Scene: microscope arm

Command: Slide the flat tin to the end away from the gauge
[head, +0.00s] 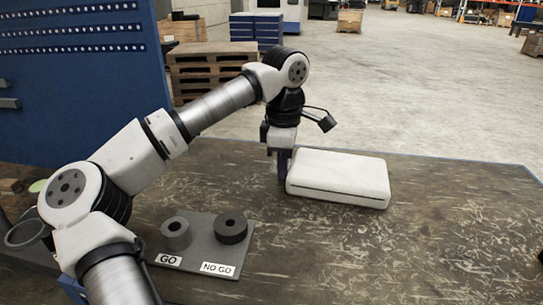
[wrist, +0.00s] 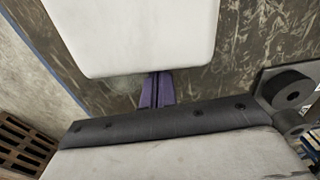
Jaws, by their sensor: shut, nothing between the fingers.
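The flat tin (head: 338,175) is a white, rounded, low box lying flat on the worn table. It also fills the top of the wrist view (wrist: 135,35). My gripper (head: 283,168) points down at the tin's left end. Its purple fingers are shut together and empty, and they show at the tin's near edge in the wrist view (wrist: 157,88). I cannot tell whether they touch the tin. The gauge (head: 243,262) is a grey plate with two ring-shaped cylinders and labels GO and NO GO, left of and nearer than the tin. Part of it shows at the wrist view's right edge.
The table (head: 440,235) is bare to the right of the tin and in front of it. A blue pegboard panel (head: 80,80) stands at the back left. Wooden pallets (head: 205,70) stand on the floor beyond the table's far edge.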

